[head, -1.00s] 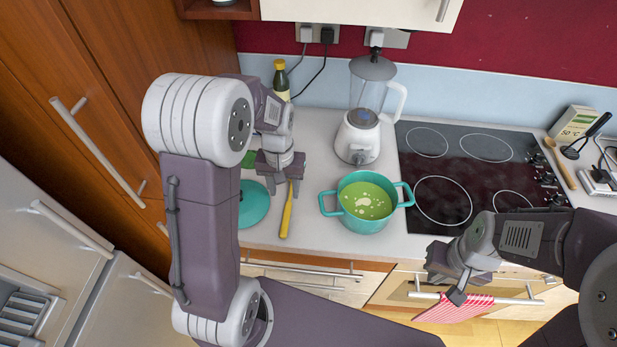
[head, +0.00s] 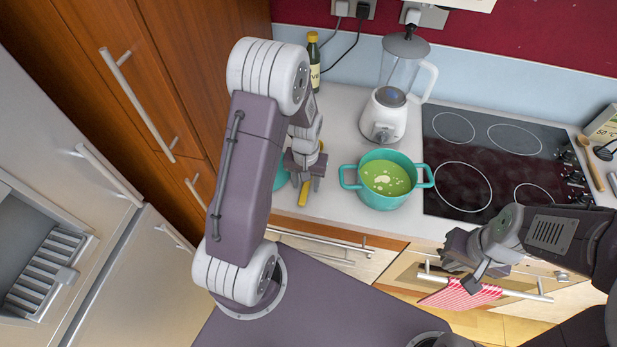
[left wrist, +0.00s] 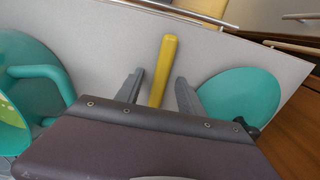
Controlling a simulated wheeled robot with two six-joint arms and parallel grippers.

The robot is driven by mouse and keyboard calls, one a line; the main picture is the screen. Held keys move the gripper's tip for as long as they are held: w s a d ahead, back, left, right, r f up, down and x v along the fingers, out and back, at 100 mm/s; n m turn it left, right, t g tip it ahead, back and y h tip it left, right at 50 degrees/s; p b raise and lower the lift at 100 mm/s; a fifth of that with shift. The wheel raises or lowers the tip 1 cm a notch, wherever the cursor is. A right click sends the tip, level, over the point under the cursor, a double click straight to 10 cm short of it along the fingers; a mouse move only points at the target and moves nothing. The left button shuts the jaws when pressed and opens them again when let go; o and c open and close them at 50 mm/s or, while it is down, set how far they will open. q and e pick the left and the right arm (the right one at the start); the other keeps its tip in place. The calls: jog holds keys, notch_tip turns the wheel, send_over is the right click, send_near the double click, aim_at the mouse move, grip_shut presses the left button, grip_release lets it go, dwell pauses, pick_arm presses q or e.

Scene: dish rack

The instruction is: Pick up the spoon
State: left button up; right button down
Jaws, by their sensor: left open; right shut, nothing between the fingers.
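A yellow utensil handle (head: 303,194), likely the spoon's, lies on the counter near its front edge. Its far end is hidden by my left gripper. My left gripper (head: 305,182) is open over the handle. In the left wrist view the yellow handle (left wrist: 162,68) shows between the two fingers of the left gripper (left wrist: 159,82), with gaps on both sides; I cannot tell the height between them. A wooden spoon (head: 592,175) lies right of the hob. My right gripper (head: 467,272) is shut and empty in front of the counter.
A teal pot of green soup (head: 387,187) stands right of the left gripper. A teal lid (head: 281,177) lies just left of it, partly hidden. A blender (head: 390,112) and bottle (head: 313,68) stand behind. A striped towel (head: 455,296) hangs near my right gripper.

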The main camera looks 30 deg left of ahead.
pick_arm(q)
jog(key=shift+w+a+f, duration=0.15)
jog(key=shift+w+f, duration=0.05)
jog(key=shift+s+r, duration=0.1)
jog(key=shift+s, duration=0.05)
grip_shut()
jog(key=shift+r, duration=0.55)
notch_tip(320, 180, up, 3)
jog(key=d+r+b, duration=0.1)
jog(key=d+r, duration=0.6)
jog(key=d, duration=0.5)
jog(key=shift+w, duration=0.35)
jog(key=shift+a, duration=0.1)
dwell(0.5)
